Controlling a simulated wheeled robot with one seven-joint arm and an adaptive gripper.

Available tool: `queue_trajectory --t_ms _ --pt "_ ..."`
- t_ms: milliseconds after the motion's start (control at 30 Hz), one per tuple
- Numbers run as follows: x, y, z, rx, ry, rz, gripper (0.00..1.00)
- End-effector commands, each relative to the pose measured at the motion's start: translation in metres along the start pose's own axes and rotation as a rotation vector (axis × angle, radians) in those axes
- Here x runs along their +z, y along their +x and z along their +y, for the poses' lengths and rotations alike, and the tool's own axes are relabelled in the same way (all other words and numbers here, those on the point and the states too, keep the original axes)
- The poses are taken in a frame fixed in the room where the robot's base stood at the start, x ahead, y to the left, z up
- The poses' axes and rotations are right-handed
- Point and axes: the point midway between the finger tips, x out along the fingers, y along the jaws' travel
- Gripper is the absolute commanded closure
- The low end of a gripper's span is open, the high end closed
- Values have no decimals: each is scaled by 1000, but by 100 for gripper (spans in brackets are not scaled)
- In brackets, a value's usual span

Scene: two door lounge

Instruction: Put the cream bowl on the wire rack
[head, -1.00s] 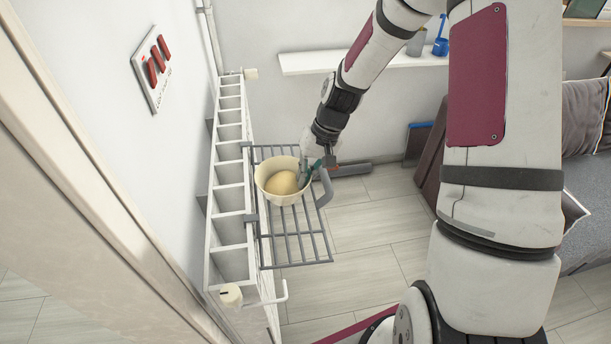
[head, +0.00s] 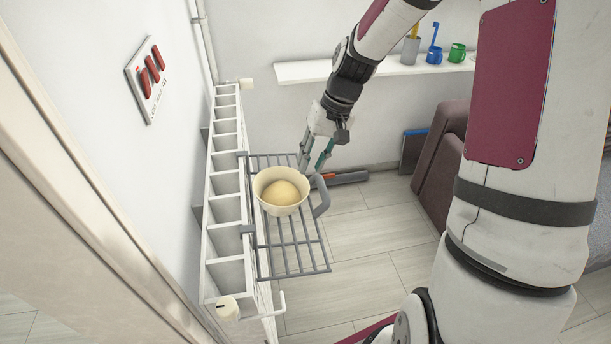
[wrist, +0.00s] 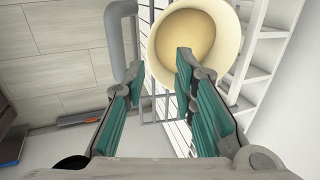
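The cream bowl (head: 281,207) stands upright on the grey wire rack (head: 292,262), with a rounded pale yellow thing like dough inside it. The rack hooks onto the side of the white radiator. My gripper (head: 314,166) is open and empty, just behind and to the right of the bowl in the head view. In the wrist view the open fingers (wrist: 160,70) show with the bowl (wrist: 152,52) beyond them, its wall close to the right fingertip. I cannot tell whether that fingertip touches the bowl.
The white radiator (head: 226,240) stands along the left wall. A grey curved bar (head: 322,197) rises at the rack's right edge. A white shelf (head: 375,70) with cups is on the back wall.

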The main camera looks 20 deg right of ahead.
Motion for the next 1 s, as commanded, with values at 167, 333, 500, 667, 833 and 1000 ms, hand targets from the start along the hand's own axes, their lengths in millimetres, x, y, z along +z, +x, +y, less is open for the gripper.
queue_trajectory --t_ms 167,333,500,667,833,1000 --pt "-1 -26 1 2 0 3 75" --pt "2 -38 -2 9 -7 4 75" --pt "23 -66 -18 81 -51 34 75" --pt "60 -105 -39 180 -111 100 75" --pt "106 -141 -56 253 -162 185 75" --pt "155 -168 -66 289 -208 282 75"
